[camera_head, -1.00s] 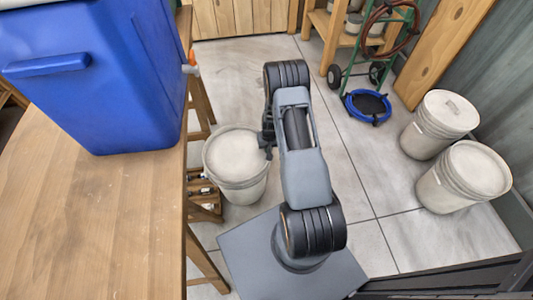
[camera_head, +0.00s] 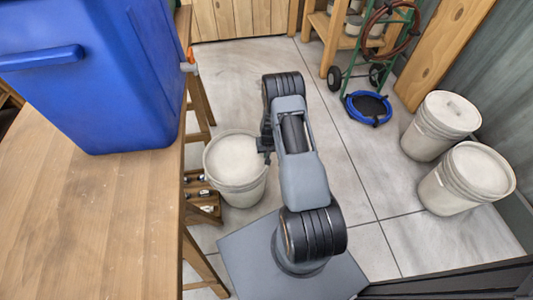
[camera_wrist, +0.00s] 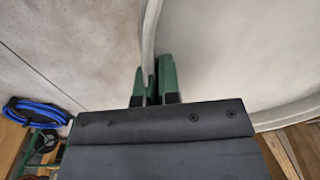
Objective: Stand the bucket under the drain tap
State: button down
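The off-white bucket (camera_head: 236,165) is at the right side of the wooden table, to the left of my arm. My gripper (camera_head: 265,146) is at its right rim. In the wrist view, the green fingers of my gripper (camera_wrist: 153,85) lie on both sides of the bucket's rim wall (camera_wrist: 148,40), closed on it. The drain tap (camera_head: 190,62), with an orange handle, juts from the right side of the blue tub (camera_head: 150,75) on the table. The bucket is nearer the camera than the tap, not below it. Whether its base touches the floor is unclear.
The wooden table (camera_head: 100,215) has its legs and a low crate (camera_head: 203,205) beside the bucket. Two lidded pails (camera_head: 445,125) stand at right. A green hand truck (camera_head: 350,75) with a blue hose coil (camera_head: 368,107) stands at the back. The tiled floor between is clear.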

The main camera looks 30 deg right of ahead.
jog(key=shift+f, duration=0.15)
jog(key=c, duration=1.3)
grip_release()
jog(key=shift+c, duration=0.2)
jog(key=a+r+n+p, duration=0.1)
jog(key=a+r+p, duration=0.1)
jog(key=r, duration=1)
jog(key=a+r+p, duration=0.1)
jog(key=r+p, duration=0.1)
jog(key=r, duration=1.1)
jog(key=s+a+r+n+t, duration=0.1)
jog(key=s+a+r, duration=0.4)
jog(key=s+r, duration=0.4)
jog(key=s+a+r+n+t, duration=0.1)
jog(key=s+a+r, duration=0.4)
jog(key=s+r, duration=0.4)
jog(key=shift+s+r+n+t+h, duration=0.3)
jog(key=shift+s+r+h, duration=0.05)
jog(key=shift+h, duration=0.05)
